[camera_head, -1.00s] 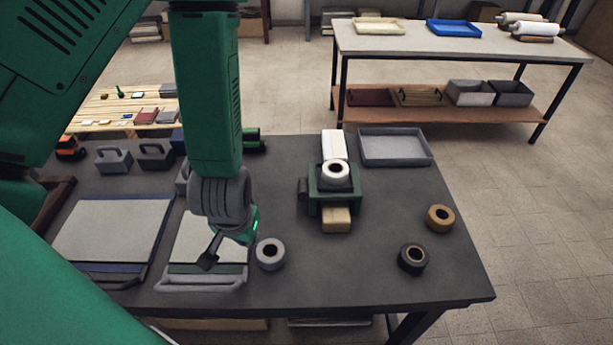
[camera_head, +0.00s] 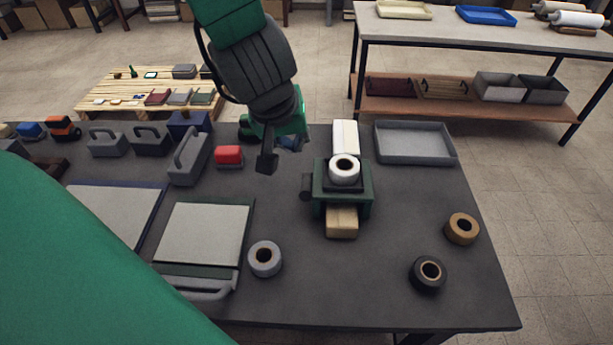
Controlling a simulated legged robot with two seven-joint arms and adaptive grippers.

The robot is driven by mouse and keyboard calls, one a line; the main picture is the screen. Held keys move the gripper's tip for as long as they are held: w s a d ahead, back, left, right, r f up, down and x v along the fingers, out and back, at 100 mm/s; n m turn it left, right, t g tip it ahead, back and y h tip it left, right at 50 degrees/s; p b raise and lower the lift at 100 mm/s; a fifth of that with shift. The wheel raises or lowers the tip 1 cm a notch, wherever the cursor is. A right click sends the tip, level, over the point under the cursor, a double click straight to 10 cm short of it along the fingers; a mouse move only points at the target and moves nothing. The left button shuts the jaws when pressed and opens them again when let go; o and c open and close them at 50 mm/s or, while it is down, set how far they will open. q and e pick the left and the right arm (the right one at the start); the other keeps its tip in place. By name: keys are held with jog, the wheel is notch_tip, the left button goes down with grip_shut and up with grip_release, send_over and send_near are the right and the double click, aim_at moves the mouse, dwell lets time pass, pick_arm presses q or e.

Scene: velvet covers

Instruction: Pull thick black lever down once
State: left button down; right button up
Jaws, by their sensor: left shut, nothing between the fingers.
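My left gripper (camera_head: 267,161) is shut and empty, its dark fingers pointing down above the back middle of the dark table. It is left of the green device (camera_head: 342,190), apart from it in the picture. The device has a white roll on top and a dark knob (camera_head: 306,187) on its left side. A board press with a pale plate (camera_head: 203,236) has a thick grey handle bar (camera_head: 200,288) lying low at its front edge. I cannot make out for sure which part is the thick black lever. My right gripper is out of view.
A red block (camera_head: 229,156) and grey handled blocks (camera_head: 188,160) stand left of my gripper. Tape rolls, grey (camera_head: 265,258), black (camera_head: 428,274) and tan (camera_head: 461,229), lie on the table. A grey tray (camera_head: 414,143) is at the back right. The front right middle is clear.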

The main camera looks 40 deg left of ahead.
pick_arm(q)
jog(key=b, duration=0.4)
send_over(305, 185)
jog(key=s+a, duration=0.1)
jog(key=a, duration=0.1)
notch_tip(305, 185, down, 9)
jog(key=d+f, duration=0.1)
jog(key=d+f+b, duration=0.1)
jog(key=f, duration=0.1)
jog(key=shift+s+d+f+b, duration=0.1)
jog(key=shift+d+f+b, duration=0.2)
jog(key=shift+f, duration=0.1)
jog(key=shift+a+f, duration=0.1)
jog(key=shift+a, duration=0.2)
jog(key=shift+f, duration=0.1)
